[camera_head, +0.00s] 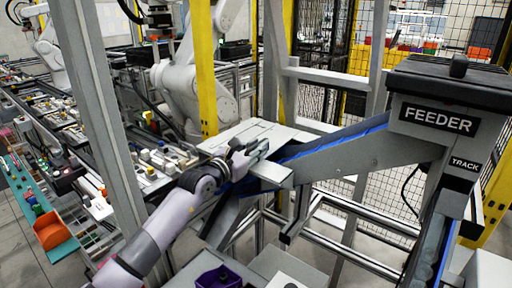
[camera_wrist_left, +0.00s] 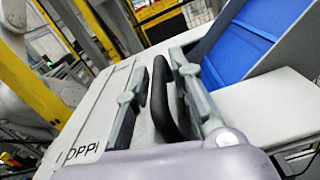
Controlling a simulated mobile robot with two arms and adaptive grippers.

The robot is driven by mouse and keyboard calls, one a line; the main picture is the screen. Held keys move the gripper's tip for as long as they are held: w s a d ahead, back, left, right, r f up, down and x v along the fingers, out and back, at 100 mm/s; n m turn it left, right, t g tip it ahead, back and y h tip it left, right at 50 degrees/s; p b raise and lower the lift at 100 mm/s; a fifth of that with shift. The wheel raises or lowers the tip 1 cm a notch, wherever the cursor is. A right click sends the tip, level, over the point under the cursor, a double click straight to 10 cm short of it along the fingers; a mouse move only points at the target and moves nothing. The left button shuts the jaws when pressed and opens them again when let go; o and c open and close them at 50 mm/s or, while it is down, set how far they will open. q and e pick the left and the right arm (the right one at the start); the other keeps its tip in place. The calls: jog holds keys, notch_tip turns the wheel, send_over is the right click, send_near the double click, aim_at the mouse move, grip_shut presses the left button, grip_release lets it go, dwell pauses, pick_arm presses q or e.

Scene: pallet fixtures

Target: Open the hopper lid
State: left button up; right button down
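The hopper lid is a flat light-grey panel (camera_head: 228,138) in the middle of the head view, lying roughly level. In the left wrist view, the lid (camera_wrist_left: 95,105) shows part of a label reading "OPP". A black curved handle (camera_wrist_left: 163,95) stands up from it. My left gripper (camera_head: 257,150) is over the lid; its two grey fingers (camera_wrist_left: 160,92) are apart, one on each side of the handle, with visible gaps. I cannot tell whether a finger touches it. My palm hides the handle's near end. My right gripper is not in view.
A blue-lined chute (camera_head: 340,142) joins the hopper to a grey FEEDER box (camera_head: 437,117) with a black top at right. A grey post (camera_head: 105,110) and yellow posts (camera_head: 205,70) stand nearby. A parts-covered bench (camera_head: 60,120) is at left. A white robot arm (camera_head: 180,85) stands behind.

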pick_arm(q)
jog(key=c, duration=0.4)
grip_shut()
jog(key=shift+r, duration=0.1)
